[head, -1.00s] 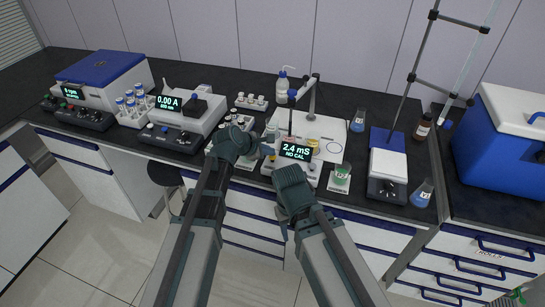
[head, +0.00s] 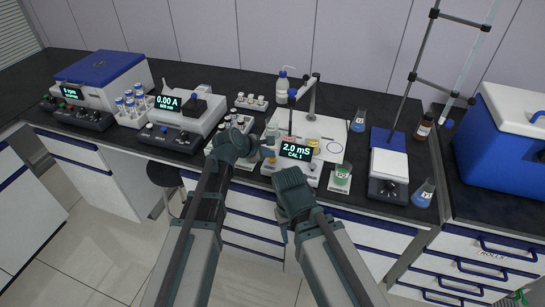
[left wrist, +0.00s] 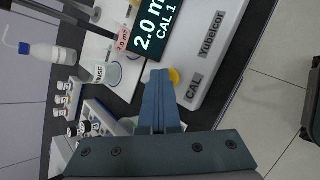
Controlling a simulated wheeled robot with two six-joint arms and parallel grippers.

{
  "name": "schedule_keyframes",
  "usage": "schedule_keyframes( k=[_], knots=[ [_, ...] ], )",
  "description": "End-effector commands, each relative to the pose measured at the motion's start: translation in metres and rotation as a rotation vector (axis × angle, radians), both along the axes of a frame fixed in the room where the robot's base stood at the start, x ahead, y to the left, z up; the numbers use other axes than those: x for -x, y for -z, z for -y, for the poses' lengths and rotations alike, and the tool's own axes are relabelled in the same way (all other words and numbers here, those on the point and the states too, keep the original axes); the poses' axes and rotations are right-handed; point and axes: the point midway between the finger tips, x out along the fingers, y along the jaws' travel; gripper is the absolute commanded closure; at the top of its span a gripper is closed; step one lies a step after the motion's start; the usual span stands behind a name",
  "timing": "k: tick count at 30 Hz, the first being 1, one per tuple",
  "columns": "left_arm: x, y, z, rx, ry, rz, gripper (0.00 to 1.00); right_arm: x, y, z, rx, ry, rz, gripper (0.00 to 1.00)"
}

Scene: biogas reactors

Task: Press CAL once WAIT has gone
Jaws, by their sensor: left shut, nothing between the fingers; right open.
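The meter (head: 290,172) stands near the front edge of the bench in the head view. Its display (head: 296,151) reads "2.0 mS" and "CAL 1", and the same display (left wrist: 150,28) shows in the left wrist view; no WAIT is on it. The yellow button (left wrist: 174,76) sits beside the printed CAL label (left wrist: 193,88). My left gripper (head: 264,152) is shut and empty, with its blue fingertips (left wrist: 160,76) right beside the yellow button; I cannot tell whether they touch it. My right gripper (head: 291,192) is open, in front of the meter.
A RINSE beaker (left wrist: 105,73) stands close to my left fingers. A green-liquid beaker (head: 342,174) is right of the meter. A wash bottle (head: 282,87) and a probe stand arm (head: 313,95) rise behind.

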Motion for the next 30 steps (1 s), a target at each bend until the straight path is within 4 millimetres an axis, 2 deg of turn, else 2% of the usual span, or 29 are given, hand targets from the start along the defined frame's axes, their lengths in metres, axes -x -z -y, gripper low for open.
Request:
schedule_keyframes(
  k=[17, 30],
  knots=[
    [0.0, 0.002, 0.0, -0.001, 0.0, -0.001, 1.0, 0.0, 0.002, 0.0, 0.0, 0.0, 0.0, 0.5],
    [0.0, -0.022, 0.0, -0.001, 0.0, -0.001, 1.0, 0.0, -0.022, 0.0, 0.0, 0.0, 0.0, 0.5]
  ],
)
